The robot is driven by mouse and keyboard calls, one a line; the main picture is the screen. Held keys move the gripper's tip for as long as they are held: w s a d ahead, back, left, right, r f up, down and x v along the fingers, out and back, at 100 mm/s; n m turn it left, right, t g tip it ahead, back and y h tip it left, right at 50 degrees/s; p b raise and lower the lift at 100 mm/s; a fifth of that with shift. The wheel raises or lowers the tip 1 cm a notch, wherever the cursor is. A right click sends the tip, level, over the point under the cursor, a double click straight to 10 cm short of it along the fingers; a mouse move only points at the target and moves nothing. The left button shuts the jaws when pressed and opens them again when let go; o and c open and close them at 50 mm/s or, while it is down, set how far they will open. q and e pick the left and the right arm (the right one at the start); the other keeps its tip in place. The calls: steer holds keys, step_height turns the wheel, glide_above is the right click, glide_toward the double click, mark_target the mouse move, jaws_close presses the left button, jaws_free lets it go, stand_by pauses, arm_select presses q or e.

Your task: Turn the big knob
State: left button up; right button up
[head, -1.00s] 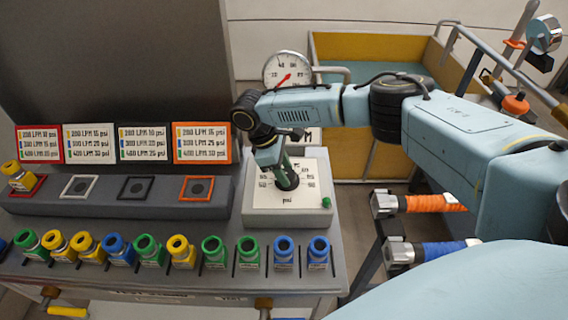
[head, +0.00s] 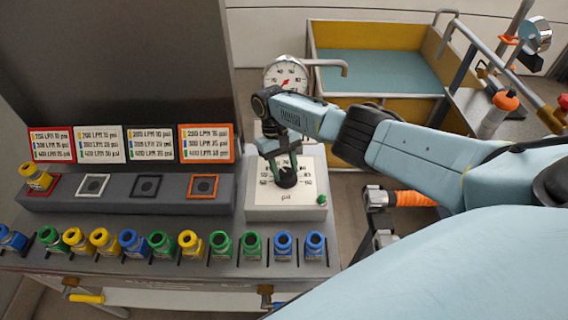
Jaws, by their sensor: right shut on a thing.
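The big knob (head: 287,180) is a dark round knob with a green part, on a white dial plate (head: 262,190) marked with numbers and "psi". The plate tops a grey box at the right end of the console. My right gripper (head: 283,167) points down over the knob and is shut on it. The fingers and wrist hide part of the knob and the numbers behind it. A round pressure gauge (head: 284,72) with a red needle stands behind the box. My left gripper does not show.
A row of blue, green and yellow nozzles (head: 222,247) lines the console front. Coloured label cards (head: 206,143) stand behind square-framed sockets (head: 203,186), one holding a yellow nozzle (head: 36,178). A small green button (head: 322,199) sits at the plate's corner. A yellow-walled basin (head: 375,36) is behind.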

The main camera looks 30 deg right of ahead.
steer(key=m+y+p, duration=0.1)
steer(key=m, duration=0.2)
steer(key=shift+d+r, duration=0.1)
steer(key=shift+r, duration=0.05)
steer(key=m+p, duration=0.1)
steer(key=m+y+p, duration=0.1)
steer(key=m, duration=0.1)
steer(key=shift+d+m+t+y, duration=0.15)
steer(key=shift+m+t+y, duration=0.15)
steer(key=shift+t, duration=0.1)
steer(key=m+t+p, duration=0.1)
steer(key=m+p, duration=0.2)
steer(key=shift+s+d+y, duration=0.1)
steer(key=shift+y, duration=0.3)
steer(key=shift+d+m+t+y+p, duration=0.1)
steer(key=shift+m+t+y+p, duration=0.3)
steer(key=shift+m+p, duration=0.9)
steer(key=shift+m, duration=0.5)
steer(key=o, duration=0.9)
steer(key=shift+s, duration=0.1)
steer(key=shift+o, duration=0.2)
